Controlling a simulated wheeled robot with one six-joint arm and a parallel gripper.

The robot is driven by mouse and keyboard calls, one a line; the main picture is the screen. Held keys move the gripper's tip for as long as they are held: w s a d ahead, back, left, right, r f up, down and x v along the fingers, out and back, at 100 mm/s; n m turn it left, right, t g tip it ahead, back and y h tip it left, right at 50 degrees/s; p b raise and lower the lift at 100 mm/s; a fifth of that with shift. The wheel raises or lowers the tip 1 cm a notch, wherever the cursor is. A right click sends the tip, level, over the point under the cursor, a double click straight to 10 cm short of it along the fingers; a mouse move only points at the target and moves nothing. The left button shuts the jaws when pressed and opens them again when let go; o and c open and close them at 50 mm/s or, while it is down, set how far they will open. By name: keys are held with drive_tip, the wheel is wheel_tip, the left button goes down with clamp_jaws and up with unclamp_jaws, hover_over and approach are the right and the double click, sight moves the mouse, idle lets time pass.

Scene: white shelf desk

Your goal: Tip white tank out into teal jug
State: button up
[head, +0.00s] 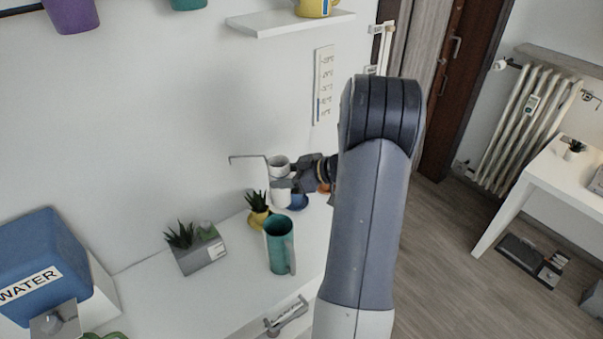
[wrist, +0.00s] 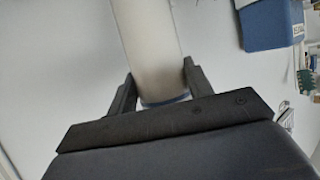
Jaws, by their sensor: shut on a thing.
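The white tank (head: 280,187) is a pale cylinder, seen beyond the jug in the head view and looking roughly upright there. My gripper (head: 290,176) reaches it from the right and is shut around its side. In the wrist view the tank (wrist: 148,45) fills the space between my two fingers (wrist: 160,88), with a blue edge at its near end. A thin bent grey spout-like piece (head: 247,157) shows at its left. The teal jug (head: 279,250) stands upright on the white desk, open at the top, handle to the right. The tank is apart from the jug. Its contents are not visible.
A yellow-potted plant (head: 259,217) stands close behind the jug, and a grey planter (head: 200,252) to its left. A blue and white WATER box (head: 45,262) is at far left. A wall shelf (head: 290,23) hangs above. Something blue (head: 298,202) shows beside the tank.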

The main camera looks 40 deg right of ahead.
drive_tip(key=s+d, duration=0.3)
drive_tip(key=shift+d, duration=0.25)
drive_tip(key=f+b, duration=0.1)
drive_tip(key=f+n+h+b, duration=0.1)
drive_tip(key=f+n+b, duration=0.1)
drive_tip(key=b, duration=0.1)
drive_tip(key=shift+s+a+f+h, duration=0.2)
drive_tip(key=shift+a+f+h, duration=0.05)
drive_tip(key=shift+f+h, duration=0.15)
drive_tip(key=shift+f+n, duration=0.1)
drive_tip(key=shift+n, duration=0.2)
drive_tip(key=shift+f, duration=0.2)
drive_tip(key=shift+f+n+h+b, duration=0.3)
drive_tip(key=shift+f+h+b, duration=0.1)
drive_tip(key=shift+f+b, duration=0.1)
idle(0.7)
drive_tip(key=shift+a+r, duration=0.1)
drive_tip(key=shift+r, duration=0.15)
